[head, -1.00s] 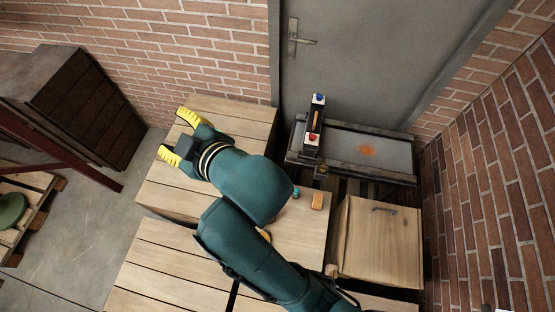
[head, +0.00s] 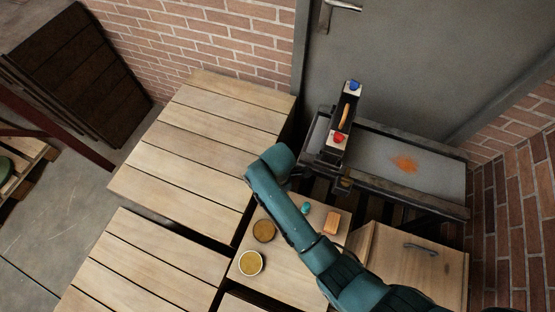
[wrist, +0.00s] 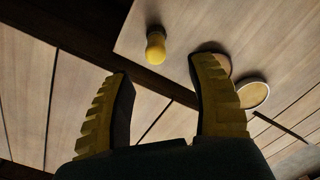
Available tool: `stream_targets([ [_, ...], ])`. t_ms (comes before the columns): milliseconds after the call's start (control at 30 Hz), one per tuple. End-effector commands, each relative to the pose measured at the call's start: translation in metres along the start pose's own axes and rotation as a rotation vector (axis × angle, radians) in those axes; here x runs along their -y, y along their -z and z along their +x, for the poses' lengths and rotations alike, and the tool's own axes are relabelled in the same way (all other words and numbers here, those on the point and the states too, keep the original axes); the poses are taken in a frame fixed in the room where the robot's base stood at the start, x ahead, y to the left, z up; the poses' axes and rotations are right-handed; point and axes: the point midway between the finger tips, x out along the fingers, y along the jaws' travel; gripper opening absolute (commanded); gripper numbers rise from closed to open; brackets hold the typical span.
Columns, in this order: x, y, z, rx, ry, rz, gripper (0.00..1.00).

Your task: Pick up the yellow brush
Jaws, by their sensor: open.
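A small rounded yellow object (wrist: 155,45), which looks like the yellow brush, is on a wooden tabletop near its edge in the wrist view. I cannot make out bristles. It is not visible in the head view, where my arm covers part of the table. My gripper (wrist: 165,105) is open, with two yellow ridged fingers spread wide and nothing between them. The yellow object is beyond the fingertips, ahead of the gap and apart from both fingers. The gripper itself is hidden in the head view.
A brown disc (head: 264,231) and a bowl with yellow contents (head: 250,263) stand nearby, by the right finger in the wrist view. An orange block (head: 332,222) and a small teal item (head: 305,208) are right of my arm. The left wooden tabletop (head: 190,150) is clear.

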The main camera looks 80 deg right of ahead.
Motion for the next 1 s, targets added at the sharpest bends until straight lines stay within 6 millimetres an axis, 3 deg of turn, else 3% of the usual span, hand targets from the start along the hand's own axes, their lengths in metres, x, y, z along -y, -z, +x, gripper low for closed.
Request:
stream_targets([
  [33,-0.001,0.000,0.013,0.000,0.000,0.000,0.58],
  [167,-0.001,0.001,0.024,-0.001,-0.003,0.000,0.58],
  [433,-0.004,0.001,0.069,0.000,-0.001,0.000,0.58],
  [767,-0.005,0.001,0.075,-0.001,-0.004,0.001,0.57],
  [1000,-0.004,0.001,0.075,-0.001,-0.003,0.001,0.11],
])
